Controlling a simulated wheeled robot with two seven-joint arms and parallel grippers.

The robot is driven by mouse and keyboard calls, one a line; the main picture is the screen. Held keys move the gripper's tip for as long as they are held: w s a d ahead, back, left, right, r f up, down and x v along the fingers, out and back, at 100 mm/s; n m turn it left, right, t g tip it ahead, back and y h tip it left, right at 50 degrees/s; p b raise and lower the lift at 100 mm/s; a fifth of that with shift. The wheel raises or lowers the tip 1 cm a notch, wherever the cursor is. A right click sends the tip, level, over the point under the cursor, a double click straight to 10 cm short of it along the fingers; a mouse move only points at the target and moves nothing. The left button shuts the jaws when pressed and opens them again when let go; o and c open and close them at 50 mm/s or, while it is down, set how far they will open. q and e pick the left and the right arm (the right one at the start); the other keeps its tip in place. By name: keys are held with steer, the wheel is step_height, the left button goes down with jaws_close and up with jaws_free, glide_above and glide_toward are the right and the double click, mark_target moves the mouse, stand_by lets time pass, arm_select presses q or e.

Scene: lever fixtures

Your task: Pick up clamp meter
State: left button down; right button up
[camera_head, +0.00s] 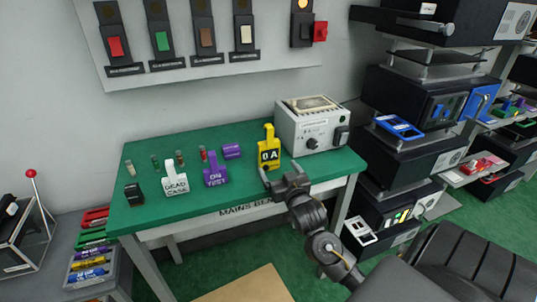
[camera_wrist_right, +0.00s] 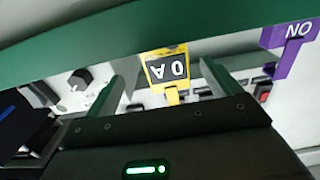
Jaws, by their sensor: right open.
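The clamp meter is yellow with a black panel reading "0A" (camera_head: 269,156). It stands upright at the front right of the green bench (camera_head: 135,221). My right gripper (camera_head: 272,181) reaches in from the lower right, close in front of the meter's base. In the right wrist view the yellow meter (camera_wrist_right: 168,66) appears upside down, between the two spread fingers of the right gripper (camera_wrist_right: 165,80). The fingers look apart from it, and whether its body is fully between them I cannot tell. My left gripper is not in view.
A purple "ON TEST" piece (camera_head: 215,172) and a white "DEAD CASE" piece (camera_head: 175,182) stand left of the meter. A grey instrument box (camera_head: 312,127) stands behind it to the right. Black racks (camera_head: 415,100) stand at the right.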

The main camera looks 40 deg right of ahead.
mark_target(270, 159)
steer(key=shift+a+p+x, duration=0.15)
steer(key=shift+p+x, duration=0.1)
steer(key=shift+x, duration=1.2)
steer(key=shift+a+p+x, duration=0.15)
steer(key=shift+p+x, duration=0.1)
steer(key=shift+x, duration=1.2)
steer(key=shift+w, duration=0.1)
steer(key=shift+r, duration=0.1)
steer(key=c, duration=1.3)
